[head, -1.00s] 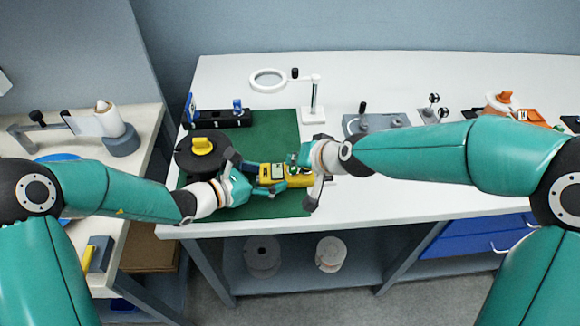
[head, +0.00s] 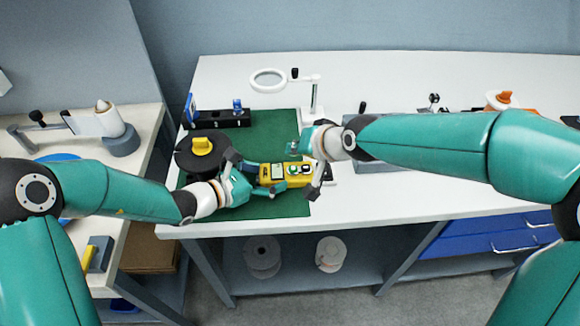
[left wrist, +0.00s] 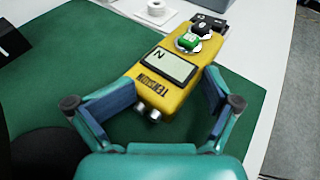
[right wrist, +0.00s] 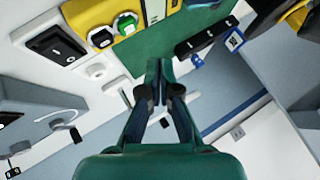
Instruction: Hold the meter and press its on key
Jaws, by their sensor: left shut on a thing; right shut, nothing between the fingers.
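The yellow meter (head: 287,174) lies level over the green mat (head: 270,130). In the left wrist view the meter (left wrist: 165,75) shows a pale screen with an "N", a TENSION label, a green key (left wrist: 188,41) and a black key (left wrist: 202,28). My left gripper (left wrist: 165,98) is shut on the meter's near end, one finger on each side. My right gripper (head: 296,148) is shut and empty, above and behind the meter, apart from it. In the right wrist view the meter's keyed end (right wrist: 95,20) is at the top left, off the closed fingertips (right wrist: 160,95).
A black block with blue parts (head: 218,118) and a magnifier on a stand (head: 270,80) are behind. A grey fixture is at the right. The white table front is clear.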

